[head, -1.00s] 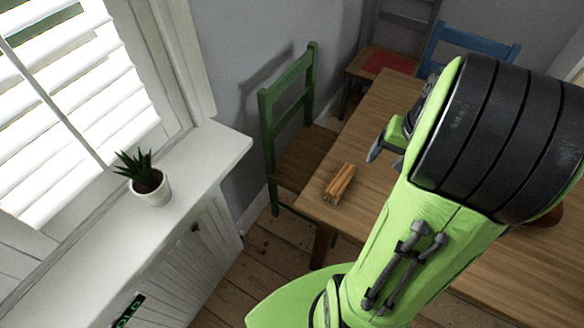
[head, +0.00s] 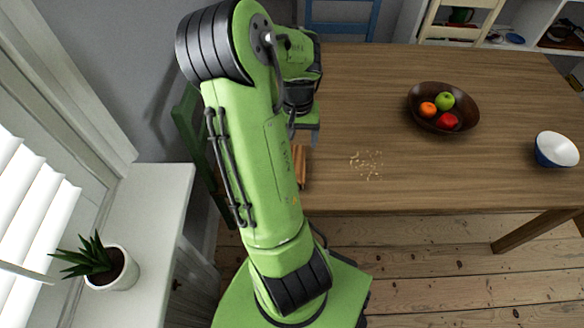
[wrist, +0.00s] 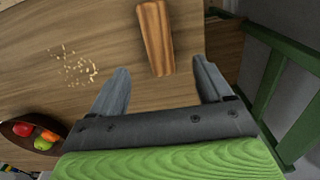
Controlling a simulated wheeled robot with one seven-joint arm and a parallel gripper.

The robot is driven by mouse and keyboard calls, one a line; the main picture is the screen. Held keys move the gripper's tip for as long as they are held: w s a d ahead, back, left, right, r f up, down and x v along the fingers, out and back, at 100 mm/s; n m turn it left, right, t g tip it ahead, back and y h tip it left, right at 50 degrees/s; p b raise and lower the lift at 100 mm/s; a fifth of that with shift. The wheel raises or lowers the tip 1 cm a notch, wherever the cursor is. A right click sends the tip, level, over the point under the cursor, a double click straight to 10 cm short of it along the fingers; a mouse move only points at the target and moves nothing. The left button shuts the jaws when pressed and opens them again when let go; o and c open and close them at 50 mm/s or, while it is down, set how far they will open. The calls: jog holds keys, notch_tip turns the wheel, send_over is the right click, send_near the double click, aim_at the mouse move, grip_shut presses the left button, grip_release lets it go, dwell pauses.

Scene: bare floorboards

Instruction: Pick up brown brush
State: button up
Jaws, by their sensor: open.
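The brown brush (wrist: 155,38) lies on the wooden table near its edge, close to the green chair. The near end of the brush lies between and beyond the fingertips in that view; I cannot tell the height gap. In the head view the brush (head: 300,165) is partly hidden behind my arm, and the gripper is mostly hidden too.
Crumbs (head: 367,165) lie on the table (head: 350,100). A dark bowl of fruit (head: 416,112) and a blue-white bowl (head: 556,150) stand to the right. A green chair (head: 188,130) stands against the table's left side. A potted plant (head: 112,270) sits on the white sill.

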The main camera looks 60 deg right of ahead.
aim_at(297, 162)
notch_tip(297, 162, down, 6)
jog(key=shift+w+f+b, duration=0.1)
jog(key=shift+b, duration=0.65)
jog(key=f+b, duration=0.1)
jog(key=f, duration=0.1)
jog(key=f+b, duration=0.1)
jog(key=f, duration=0.2)
jog(key=shift+s+d+f, duration=0.2)
jog(key=shift+f, duration=0.05)
jog(key=shift+r, duration=0.1)
jog(key=c, duration=1.1)
notch_tip(297, 162, up, 10)
jog(key=p, duration=0.3)
